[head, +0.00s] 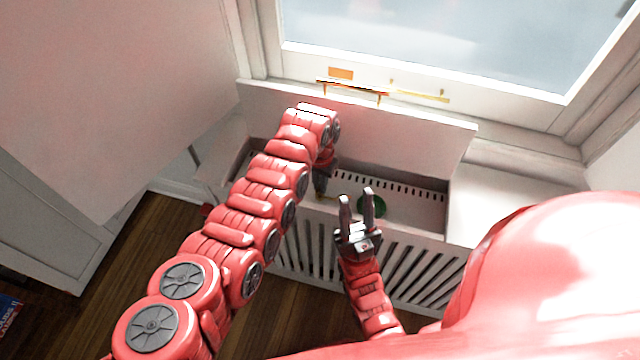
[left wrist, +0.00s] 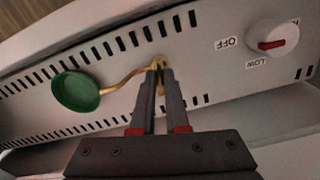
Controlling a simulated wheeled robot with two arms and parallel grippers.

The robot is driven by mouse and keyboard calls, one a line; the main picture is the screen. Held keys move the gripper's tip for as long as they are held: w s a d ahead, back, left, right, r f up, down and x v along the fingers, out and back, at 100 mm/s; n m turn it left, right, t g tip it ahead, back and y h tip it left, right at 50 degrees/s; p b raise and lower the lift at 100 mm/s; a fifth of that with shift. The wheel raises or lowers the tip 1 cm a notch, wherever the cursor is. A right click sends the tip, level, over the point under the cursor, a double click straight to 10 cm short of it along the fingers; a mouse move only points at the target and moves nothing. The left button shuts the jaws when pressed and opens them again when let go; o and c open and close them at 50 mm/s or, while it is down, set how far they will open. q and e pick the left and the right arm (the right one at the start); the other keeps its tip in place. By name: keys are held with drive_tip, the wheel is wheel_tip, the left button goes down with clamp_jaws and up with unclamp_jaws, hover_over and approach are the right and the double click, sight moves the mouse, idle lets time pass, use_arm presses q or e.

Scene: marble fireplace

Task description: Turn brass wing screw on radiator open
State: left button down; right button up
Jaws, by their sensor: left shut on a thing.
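A brass wing screw (left wrist: 160,62) stands on the slotted panel of the radiator (head: 415,208). In the left wrist view my left gripper (left wrist: 160,72) is shut on it, with the brass showing at and between the fingertips. In the head view my left gripper (head: 321,190) reaches down into the open radiator recess, and the screw is mostly hidden there. A brass stem runs from the screw to a round green cap (left wrist: 76,91), which also shows in the head view (head: 372,205). My right gripper (head: 357,205) is open and empty, in front of the recess, fingers pointing up.
A dial (left wrist: 272,42) with OFF and LOW labels is on the same panel, right of the screw in the left wrist view. A raised white lid (head: 400,125) stands behind the recess, below the window (head: 450,45). A slatted grille (head: 400,270) forms the front.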

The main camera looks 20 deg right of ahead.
idle(0.4)
use_arm(q)
drive_tip(key=c, duration=0.9)
unclamp_jaws()
wheel_tip(320, 180, up, 17)
drive_tip(key=shift+r, duration=0.2)
drive_tip(key=shift+f, duration=0.1)
